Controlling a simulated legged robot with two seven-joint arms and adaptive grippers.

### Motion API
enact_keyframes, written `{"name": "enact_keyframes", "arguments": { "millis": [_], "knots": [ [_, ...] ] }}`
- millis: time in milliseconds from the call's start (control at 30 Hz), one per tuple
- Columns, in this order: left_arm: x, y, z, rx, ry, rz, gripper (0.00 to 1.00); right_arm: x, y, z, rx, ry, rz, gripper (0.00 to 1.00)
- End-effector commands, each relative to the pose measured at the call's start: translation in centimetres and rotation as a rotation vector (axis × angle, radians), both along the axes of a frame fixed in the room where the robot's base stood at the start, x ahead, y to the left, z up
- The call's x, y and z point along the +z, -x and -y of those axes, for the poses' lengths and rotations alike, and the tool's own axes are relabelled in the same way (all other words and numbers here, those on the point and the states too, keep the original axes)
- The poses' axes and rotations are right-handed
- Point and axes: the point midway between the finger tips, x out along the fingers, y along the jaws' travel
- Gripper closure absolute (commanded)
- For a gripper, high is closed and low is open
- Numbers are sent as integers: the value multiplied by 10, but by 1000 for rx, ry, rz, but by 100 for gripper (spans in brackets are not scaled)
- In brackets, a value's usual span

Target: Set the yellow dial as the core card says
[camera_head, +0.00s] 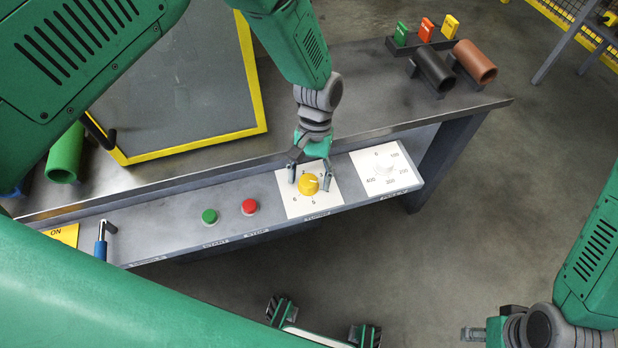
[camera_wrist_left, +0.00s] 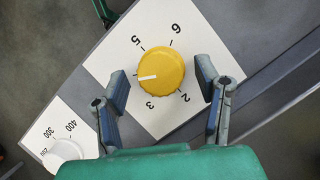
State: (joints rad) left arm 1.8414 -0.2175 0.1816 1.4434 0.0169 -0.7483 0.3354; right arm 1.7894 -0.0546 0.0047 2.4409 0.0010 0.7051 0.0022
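The yellow dial (camera_head: 308,184) sits on a white numbered plate (camera_head: 291,207) on the front ledge. In the left wrist view the dial (camera_wrist_left: 161,70) shows a white mark pointing left, between the 5 and the 3; any number there is not visible beside the finger. My left gripper (camera_head: 310,177) is open over the dial, and in the wrist view its fingers (camera_wrist_left: 165,88) stand on either side, apart from it. My right gripper (camera_head: 473,334) is at the lower right, away from the ledge; its opening is unclear. Green, orange and yellow cards (camera_head: 426,30) stand in a rack at the back; their writing is unreadable.
A white dial (camera_head: 383,167) on another plate is right of the yellow one. Red (camera_head: 249,206) and green (camera_head: 209,216) buttons and a blue-handled lever (camera_head: 101,245) are to the left. Black (camera_head: 432,69), brown (camera_head: 474,62) and green (camera_head: 66,155) tubes lie on the bench.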

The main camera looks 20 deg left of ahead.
Motion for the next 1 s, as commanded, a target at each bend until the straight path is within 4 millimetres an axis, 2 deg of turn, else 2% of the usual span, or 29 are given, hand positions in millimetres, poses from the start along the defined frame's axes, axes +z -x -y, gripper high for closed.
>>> {"name": "enact_keyframes", "arguments": {
  "millis": [233,367,800,1000],
  "knots": [
    [0,4,0,-1,-1,-7,43,0,0,0,0,0,1,60],
    [8,0,0,-1,-1,-7,43,1,3,0,0,0,3,60],
    [86,-35,-2,-1,-1,-5,43,1,2,0,0,0,3,60],
    [105,-43,-2,-1,-1,-8,43,1,2,0,0,0,3,60]
  ]
}}
